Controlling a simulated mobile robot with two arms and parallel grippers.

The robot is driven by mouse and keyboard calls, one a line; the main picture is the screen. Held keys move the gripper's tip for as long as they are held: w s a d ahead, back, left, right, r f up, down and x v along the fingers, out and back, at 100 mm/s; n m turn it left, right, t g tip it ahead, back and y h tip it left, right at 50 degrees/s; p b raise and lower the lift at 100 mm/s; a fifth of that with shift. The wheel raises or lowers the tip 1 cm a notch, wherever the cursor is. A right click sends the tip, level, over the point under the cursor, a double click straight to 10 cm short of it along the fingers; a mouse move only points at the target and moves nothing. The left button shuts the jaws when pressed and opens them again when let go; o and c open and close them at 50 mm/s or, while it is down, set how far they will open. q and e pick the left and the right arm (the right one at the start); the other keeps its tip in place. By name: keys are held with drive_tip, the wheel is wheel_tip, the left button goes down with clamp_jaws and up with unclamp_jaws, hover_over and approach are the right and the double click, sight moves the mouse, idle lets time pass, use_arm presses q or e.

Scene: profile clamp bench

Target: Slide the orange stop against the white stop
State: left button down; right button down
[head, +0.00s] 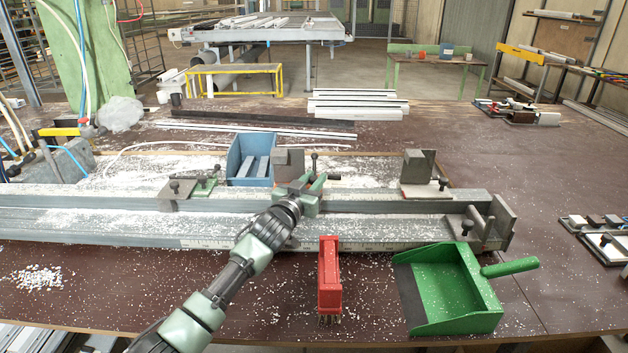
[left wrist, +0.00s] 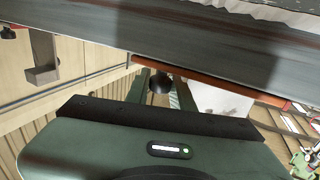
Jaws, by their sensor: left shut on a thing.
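A long grey rail (head: 400,207) lies across the bench with several grey metal stops on it; none looks clearly orange or white. The middle stop (head: 287,160) has a grey block standing behind my left gripper (head: 305,190). That gripper is shut at this stop, and its fingertips and exact hold are hidden. The right stop (head: 420,168) stands apart, with a clear stretch of rail between. A left clamp (head: 190,188) with a green base sits on the rail. In the left wrist view a dark round knob (left wrist: 161,83) shows beyond the gripper body. My right gripper is not visible.
A blue bin (head: 250,160) holding grey pieces stands behind the rail. A red brush (head: 329,280) and a green dustpan (head: 455,290) lie in front. An end plate (head: 498,222) closes the rail's right end. White shavings cover much of the bench.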

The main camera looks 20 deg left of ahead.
sight(330, 193)
use_arm(q)
drive_tip(key=shift+f, duration=0.1)
drive_tip(key=d, duration=0.2)
drive_tip(key=w+d+b, duration=0.1)
drive_tip(key=d, duration=0.1)
drive_tip(key=shift+w+d, duration=0.1)
drive_tip(key=shift+d, duration=0.05)
drive_tip(key=c, duration=1.5)
unclamp_jaws()
drive_tip(key=shift+c, duration=0.2)
drive_tip(key=shift+s, duration=0.2)
drive_tip(key=shift+s+a, duration=0.2)
drive_tip(key=shift+s, duration=1.05)
drive_tip(key=shift+s+a, duration=0.15)
drive_tip(key=shift+s, duration=1.1)
drive_tip(key=shift+s+a, duration=0.2)
drive_tip(key=shift+s, duration=1.05)
